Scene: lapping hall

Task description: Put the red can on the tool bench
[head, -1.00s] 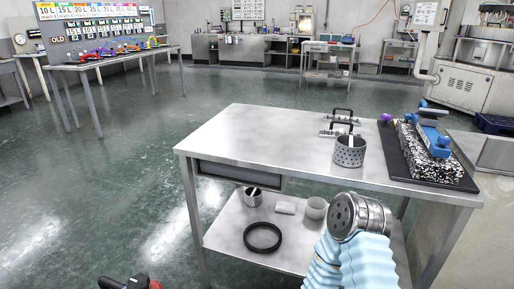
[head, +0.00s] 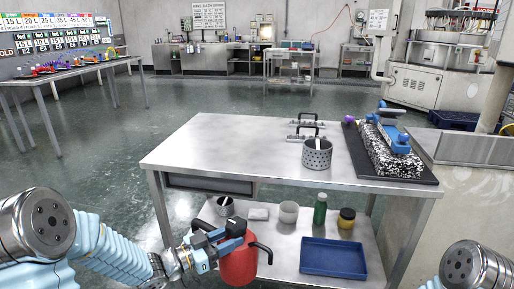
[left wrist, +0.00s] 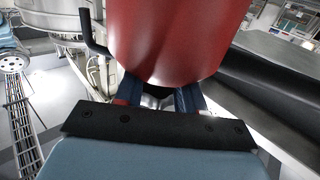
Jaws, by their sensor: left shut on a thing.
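The red can (head: 239,266) is in front of the steel bench, below the level of its top, with black handle or spout parts beside it. My left gripper (head: 222,243) is shut on the can from its left side. The left wrist view shows the red can (left wrist: 170,40) filling the upper middle, with the blue fingers of my left gripper (left wrist: 158,98) against it; the contact is partly hidden. The tool bench (head: 225,150) has a bare metal top at its left and middle. My right gripper is out of view; only part of my right arm shows.
On the bench stand a perforated cup (head: 316,154), black-handled pieces (head: 306,132) and a black mat (head: 424,177) with a speckled block (head: 380,150). The lower shelf holds a blue tray (head: 333,258), a green bottle (head: 320,209) and a jar (head: 346,218).

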